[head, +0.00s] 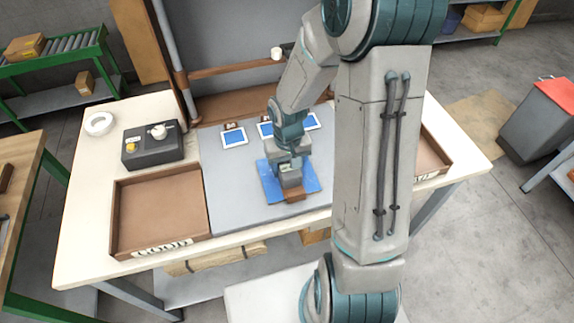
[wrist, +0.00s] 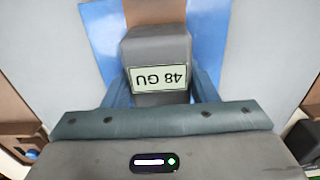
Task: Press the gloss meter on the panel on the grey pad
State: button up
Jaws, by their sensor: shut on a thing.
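The gloss meter (wrist: 156,48) is a grey block whose pale display reads "48 GU", upside down in the wrist view. My gripper (wrist: 160,88) is shut on it, with a blue finger on each side. In the head view my gripper (head: 290,163) points down and the meter (head: 291,179) is at the blue panel (head: 267,186) on the grey pad (head: 228,190). The panel also shows around the meter in the wrist view (wrist: 210,35).
Three small blue-and-white cards (head: 234,137) lie at the pad's back. A brown tray marked GOOD (head: 160,210) is on the left, another tray (head: 432,158) on the right, partly behind my arm. A dark control box (head: 152,146) and white ring (head: 99,123) stand back left.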

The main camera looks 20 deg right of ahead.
jog(key=shift+s, duration=0.1)
jog(key=shift+r+p, duration=2.75)
jog(key=shift+r, duration=0.7)
